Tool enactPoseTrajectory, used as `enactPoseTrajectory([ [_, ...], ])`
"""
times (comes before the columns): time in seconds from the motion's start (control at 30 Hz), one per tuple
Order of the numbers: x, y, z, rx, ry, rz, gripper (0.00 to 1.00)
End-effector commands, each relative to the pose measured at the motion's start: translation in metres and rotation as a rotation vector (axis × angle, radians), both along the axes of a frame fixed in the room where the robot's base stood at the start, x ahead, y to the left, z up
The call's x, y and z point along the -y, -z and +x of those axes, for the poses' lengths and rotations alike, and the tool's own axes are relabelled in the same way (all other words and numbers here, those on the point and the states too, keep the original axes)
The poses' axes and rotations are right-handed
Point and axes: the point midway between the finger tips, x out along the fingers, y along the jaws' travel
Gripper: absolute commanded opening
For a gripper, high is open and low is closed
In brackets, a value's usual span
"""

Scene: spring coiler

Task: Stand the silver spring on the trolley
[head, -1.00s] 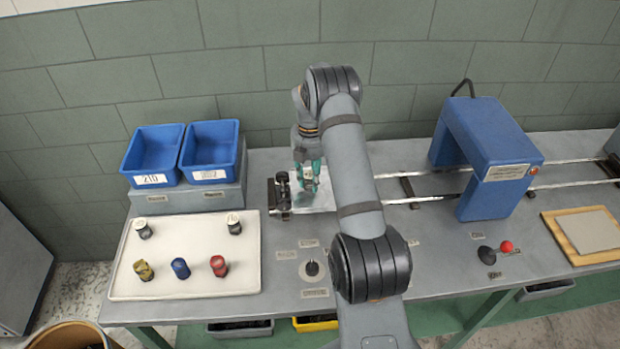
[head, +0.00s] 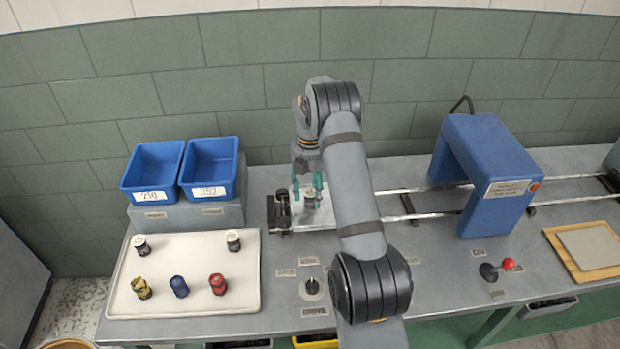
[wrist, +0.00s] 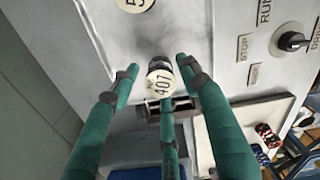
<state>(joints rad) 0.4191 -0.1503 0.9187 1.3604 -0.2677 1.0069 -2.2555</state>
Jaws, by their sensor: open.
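A spring with a round cream tag reading 407 (wrist: 160,84) stands upright on the trolley (head: 325,216), a bright metal plate on rails. Its sides look dark and silvery. In the head view the spring (head: 309,200) is small, beneath my gripper (head: 307,188). My gripper is open: in the wrist view its green fingers (wrist: 158,70) are spread around the spring, with gaps visible at its sides. A dark block (head: 283,203) sits at the trolley's left end, close beside the spring.
A white tray (head: 190,262) at the left holds several tagged springs, including yellow, blue and red ones. Two blue bins (head: 152,177) stand behind it. A blue arch (head: 490,165) spans the rails at right. A drive knob (head: 312,287) and a red-balled lever (head: 508,264) are in front.

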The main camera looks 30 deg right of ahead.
Motion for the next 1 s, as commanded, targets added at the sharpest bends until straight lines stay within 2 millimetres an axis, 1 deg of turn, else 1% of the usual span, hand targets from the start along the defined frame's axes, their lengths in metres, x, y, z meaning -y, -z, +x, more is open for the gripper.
enactPoseTrajectory([
  [0.2, 0.001, -0.047, 0.002, 0.007, -0.001, -0.003, 0.46],
  [0.3, 0.001, -0.068, 0.001, 0.006, -0.002, -0.003, 0.46],
  [0.43, 0.000, -0.088, 0.001, 0.002, -0.002, -0.002, 0.46],
  [0.5, 0.000, -0.095, 0.000, 0.001, -0.001, -0.001, 0.46],
  [0.63, 0.000, -0.102, 0.000, 0.000, -0.001, 0.000, 0.46],
  [1.0, 0.000, -0.102, 0.000, 0.000, -0.001, 0.000, 0.46],
])
